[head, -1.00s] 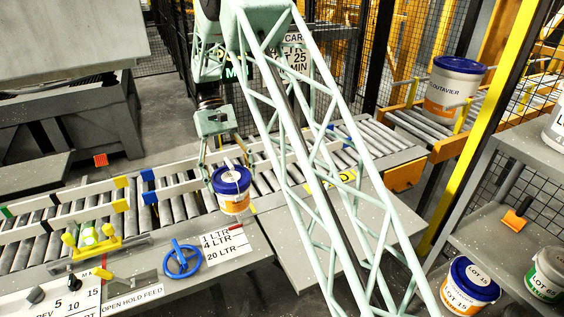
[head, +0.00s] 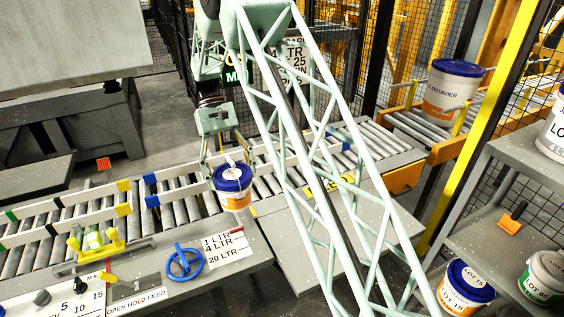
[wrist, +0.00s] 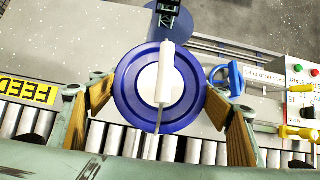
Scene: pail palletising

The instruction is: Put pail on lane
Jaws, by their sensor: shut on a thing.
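A white pail with a blue lid and an orange band (head: 235,201) is held by my gripper (head: 229,172), upright, over the near edge of the roller lane (head: 176,214). In the wrist view my gripper (wrist: 160,95) has its wooden-faced fingers on both sides of the pail's round blue lid (wrist: 126,92). A white handle piece lies across the lid. The lane's rollers (wrist: 113,140) show below the pail there. I cannot tell whether the pail's base touches anything.
Guide rails with yellow and blue ends (head: 124,209) border the lane. A blue handwheel (head: 186,262) and a yellow-handled fixture (head: 96,243) stand at the front. Another pail (head: 452,88) stands on the back-right conveyor. A shelf (head: 485,245) with several pails is at right.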

